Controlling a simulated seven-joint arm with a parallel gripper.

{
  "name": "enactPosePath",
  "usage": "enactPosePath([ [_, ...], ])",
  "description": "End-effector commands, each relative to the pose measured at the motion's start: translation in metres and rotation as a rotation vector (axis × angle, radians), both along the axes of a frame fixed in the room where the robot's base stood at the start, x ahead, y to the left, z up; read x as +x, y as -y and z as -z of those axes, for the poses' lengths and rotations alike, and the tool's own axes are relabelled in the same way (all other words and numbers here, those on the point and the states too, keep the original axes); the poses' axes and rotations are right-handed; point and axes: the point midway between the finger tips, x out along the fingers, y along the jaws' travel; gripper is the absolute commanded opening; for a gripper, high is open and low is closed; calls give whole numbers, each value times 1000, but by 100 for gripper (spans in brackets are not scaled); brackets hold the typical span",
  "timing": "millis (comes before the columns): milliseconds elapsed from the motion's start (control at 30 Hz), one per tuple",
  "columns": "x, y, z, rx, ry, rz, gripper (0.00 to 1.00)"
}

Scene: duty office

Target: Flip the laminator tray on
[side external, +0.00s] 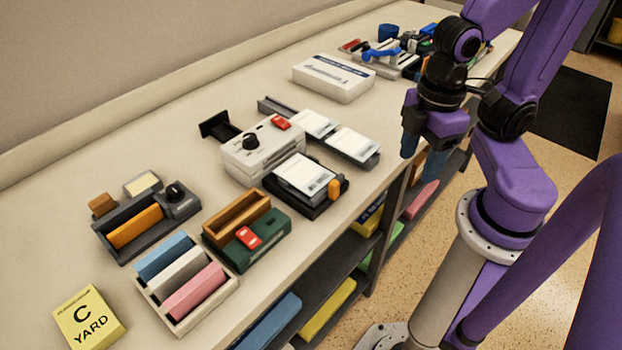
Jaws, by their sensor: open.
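A white machine (262,152) with a black knob and a red switch (281,122) on top stands mid-counter; it may be the laminator. In front of it is a black tray (296,207) bearing white sheets, with an orange switch (335,189) at its right end. A dark green tray (270,250) with a wooden box and a red switch (248,238) sits nearer the camera. I cannot tell which is the laminator tray, nor any switch's position. My gripper (422,165) is open and empty, pointing down near the counter's front edge, right of these things and apart from them.
A grey tray (180,203) with a black knob, a bin of coloured blocks (182,284) and a yellow C YARD sign (89,317) lie at the left. A long rack of white cards (375,158) lies right of the machine. A white box (333,78) and clutter stand farther back.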

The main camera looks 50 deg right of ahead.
Motion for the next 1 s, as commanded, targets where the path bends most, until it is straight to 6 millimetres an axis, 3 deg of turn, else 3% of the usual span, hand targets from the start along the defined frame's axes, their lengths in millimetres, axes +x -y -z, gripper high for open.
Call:
enactPosePath([
  [33, 0, 0, 0, 0, 0, 0, 47],
  [167, 0, -1, 0, -6, 7, -45, 5],
  [200, 0, -2, 0, -11, 12, -84, 0],
  [367, 3, -8, -1, -53, 56, -378, 0],
  [800, 14, -41, -10, -274, 204, -1513, 0],
  [1000, 16, -55, -15, -371, 243, -1864, 0],
])
